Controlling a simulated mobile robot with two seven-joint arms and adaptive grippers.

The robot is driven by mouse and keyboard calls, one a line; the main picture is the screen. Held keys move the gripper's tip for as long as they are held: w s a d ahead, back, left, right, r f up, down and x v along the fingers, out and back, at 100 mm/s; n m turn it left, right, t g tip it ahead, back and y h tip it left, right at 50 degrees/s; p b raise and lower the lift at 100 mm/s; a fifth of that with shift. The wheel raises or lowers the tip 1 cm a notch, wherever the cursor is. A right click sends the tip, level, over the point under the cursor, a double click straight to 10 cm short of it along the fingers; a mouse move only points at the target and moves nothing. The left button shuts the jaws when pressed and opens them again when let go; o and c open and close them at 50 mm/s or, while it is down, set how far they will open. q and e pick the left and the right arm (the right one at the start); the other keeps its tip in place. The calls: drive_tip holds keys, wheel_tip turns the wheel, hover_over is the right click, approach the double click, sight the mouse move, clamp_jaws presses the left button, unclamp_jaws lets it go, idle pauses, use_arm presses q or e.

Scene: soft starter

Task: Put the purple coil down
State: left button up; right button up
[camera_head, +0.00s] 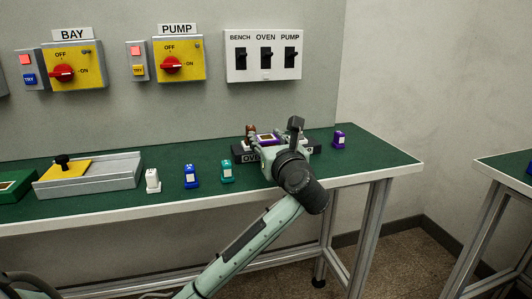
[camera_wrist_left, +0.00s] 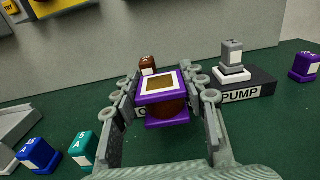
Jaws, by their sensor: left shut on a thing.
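My left gripper (camera_head: 268,146) is shut on the purple coil (camera_wrist_left: 165,88), with one finger on each side of it in the left wrist view (camera_wrist_left: 163,98). The coil has purple end plates, a brown winding and a white-framed top. In the head view the coil (camera_head: 267,138) is partly hidden by my gripper. It is at the black block labelled OVEN (camera_head: 247,158), whose label is mostly covered in the wrist view. I cannot tell whether the coil touches the block. My right gripper is not in view.
A brown piece (camera_wrist_left: 148,65) stands behind the coil. To the right, a grey-and-white piece (camera_wrist_left: 233,62) stands on the PUMP block (camera_wrist_left: 245,92); another purple piece (camera_head: 339,139) stands beyond. White (camera_head: 152,181), blue (camera_head: 190,177) and teal (camera_head: 227,172) pieces stand left on the green bench (camera_head: 375,157).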

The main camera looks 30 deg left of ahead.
use_arm(q)
drive_tip(key=shift+f, duration=1.8)
drive_tip(key=shift+f, duration=0.2)
drive_tip(key=o, duration=1.3)
drive_tip(key=shift+c, duration=0.2)
